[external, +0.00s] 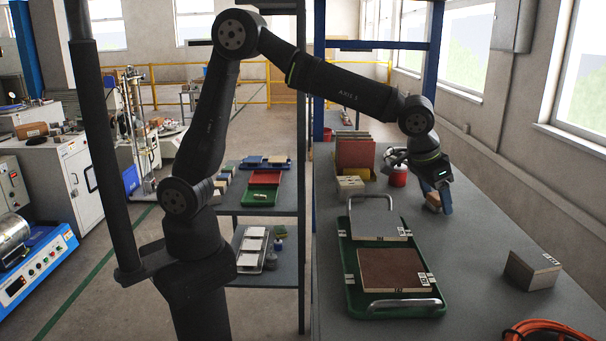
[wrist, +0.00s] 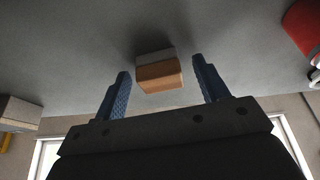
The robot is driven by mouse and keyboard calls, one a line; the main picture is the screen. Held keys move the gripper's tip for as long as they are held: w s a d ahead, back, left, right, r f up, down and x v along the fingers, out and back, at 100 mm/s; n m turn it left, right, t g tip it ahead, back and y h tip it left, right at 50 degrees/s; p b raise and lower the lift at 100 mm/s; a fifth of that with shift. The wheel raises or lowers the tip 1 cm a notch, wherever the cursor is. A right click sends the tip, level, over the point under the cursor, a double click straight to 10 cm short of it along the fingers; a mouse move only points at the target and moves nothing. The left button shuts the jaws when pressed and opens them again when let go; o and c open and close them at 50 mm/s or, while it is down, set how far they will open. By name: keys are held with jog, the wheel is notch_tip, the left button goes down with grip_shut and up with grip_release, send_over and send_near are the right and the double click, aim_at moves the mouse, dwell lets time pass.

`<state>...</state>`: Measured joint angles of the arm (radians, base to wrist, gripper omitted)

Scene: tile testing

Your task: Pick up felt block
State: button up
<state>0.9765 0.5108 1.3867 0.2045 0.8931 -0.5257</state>
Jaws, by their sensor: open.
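The felt block, a small block with a tan-orange part and a grey part (wrist: 158,77), lies on the grey table in the wrist view. It appears between and beyond the two blue fingertips of my gripper (wrist: 162,72), with a gap on each side. In the external view the block (external: 432,199) shows as a small brownish shape beside the blue fingers of my gripper (external: 444,200), partly hidden by them. My gripper is open and holds nothing.
A green tray (external: 353,300) with metal handles holds a brown-topped tile (external: 393,268) and another tile. A red can (external: 398,177) stands left of my gripper. A grey angled block (external: 532,270) and an orange cable (external: 553,331) lie to the right. Table between is clear.

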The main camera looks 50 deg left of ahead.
jog(key=c, duration=1)
jog(key=shift+c, duration=0.3)
jog(key=shift+r, duration=0.15)
